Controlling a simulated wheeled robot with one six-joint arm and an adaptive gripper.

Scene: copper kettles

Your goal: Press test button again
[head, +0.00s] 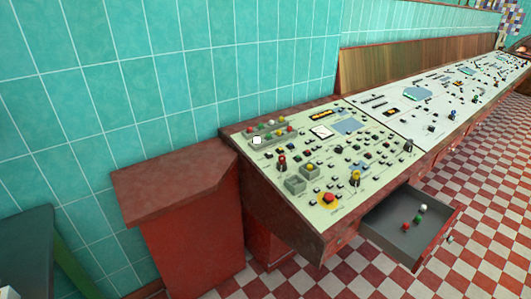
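A sloped control panel (330,217) with a pale green face stands against the tiled wall, full of small buttons, knobs and lights. A large red button (330,198) sits on a yellow disc near its front edge. A white button or cap (257,141) is at its left end, beside a strip of red, yellow and green lights (274,130). I cannot read any labels, so I cannot tell which one is the test button. My gripper is not in view.
An open grey drawer (392,238) juts out below the panel, holding small red, green and white pieces. A lower red cabinet (190,225) stands left of the panel. A dark green surface (25,240) is at the far left. Checkered floor is free at right.

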